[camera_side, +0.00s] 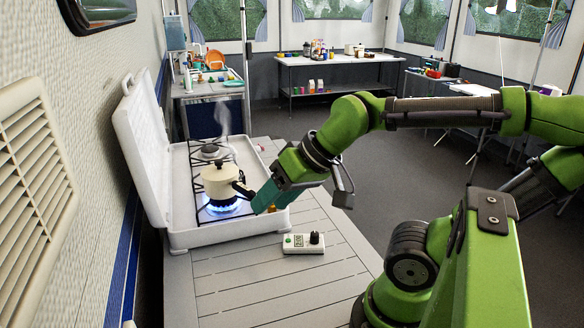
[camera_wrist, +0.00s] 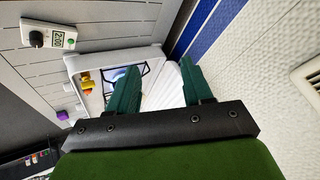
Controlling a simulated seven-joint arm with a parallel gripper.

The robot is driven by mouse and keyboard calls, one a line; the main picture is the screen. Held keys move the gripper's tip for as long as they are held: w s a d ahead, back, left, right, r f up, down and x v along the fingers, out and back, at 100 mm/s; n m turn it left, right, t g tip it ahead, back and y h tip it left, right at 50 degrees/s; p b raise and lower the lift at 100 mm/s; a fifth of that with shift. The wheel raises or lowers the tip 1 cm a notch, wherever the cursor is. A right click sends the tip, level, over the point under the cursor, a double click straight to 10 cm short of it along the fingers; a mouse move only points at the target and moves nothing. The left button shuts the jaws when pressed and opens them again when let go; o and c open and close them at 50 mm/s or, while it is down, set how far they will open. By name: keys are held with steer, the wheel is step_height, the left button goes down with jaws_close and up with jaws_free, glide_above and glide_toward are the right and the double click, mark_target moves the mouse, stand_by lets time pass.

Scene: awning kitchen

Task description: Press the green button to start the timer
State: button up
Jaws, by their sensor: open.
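The timer (camera_side: 302,244) is a small white box with a display, a dark knob and a small green button (camera_side: 288,240). It lies on the grey slatted table in front of the stove. In the wrist view the timer (camera_wrist: 50,38) is at the upper left, its display reading 2:00, with the green button (camera_wrist: 71,42) at its edge. My gripper (camera_side: 262,203) has teal fingers and hangs at the stove's right edge, beside the pot's handle, above and behind the timer. In the wrist view my gripper (camera_wrist: 160,85) has its fingers spread apart with nothing held between them.
A cream pot (camera_side: 222,182) with a dark handle stands on a lit blue burner, with steam rising. The white stove's open lid (camera_side: 142,150) stands at the left by the wall. The slatted table (camera_side: 270,290) is clear around the timer.

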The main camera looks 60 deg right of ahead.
steer(key=shift+s+a, duration=0.3)
steer(key=shift+a, duration=0.1)
